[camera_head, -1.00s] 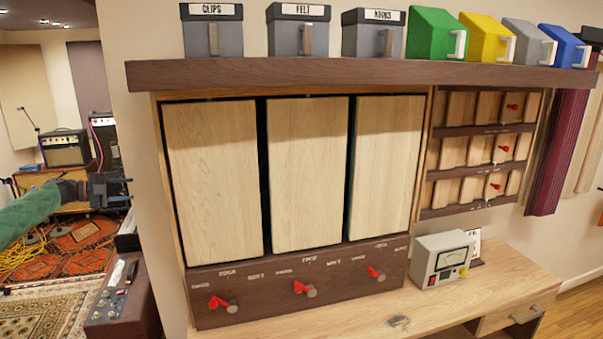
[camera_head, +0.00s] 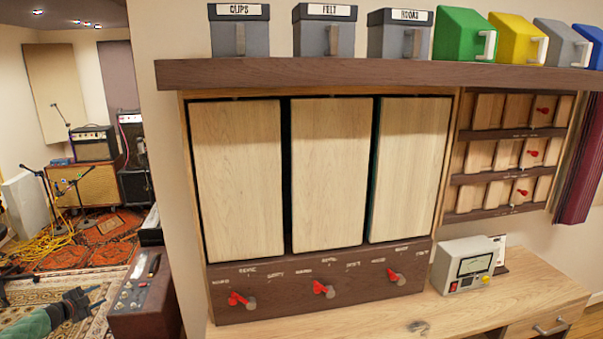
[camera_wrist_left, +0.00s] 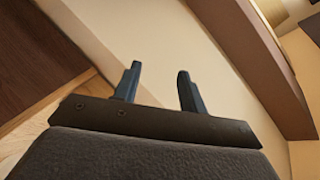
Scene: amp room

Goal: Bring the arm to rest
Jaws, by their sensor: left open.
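My left gripper (camera_head: 86,297) is low at the left of the head view, at the end of my green-sleeved arm. It is over the rug area, left of the dark control box, and touches nothing that I can see. In the left wrist view my left gripper (camera_wrist_left: 155,85) shows two dark fingers standing apart with nothing between them. Behind them is a pale wall surface with a brown board to the right. My right gripper is in neither view.
A wall cabinet with three wooden panels (camera_head: 237,180) and red levers (camera_head: 238,299) stands ahead. A shelf (camera_head: 350,74) with bins runs above it. A meter box (camera_head: 467,265) sits on the wooden desk (camera_head: 370,318). The dark control box (camera_head: 145,295) stands right of my left gripper.

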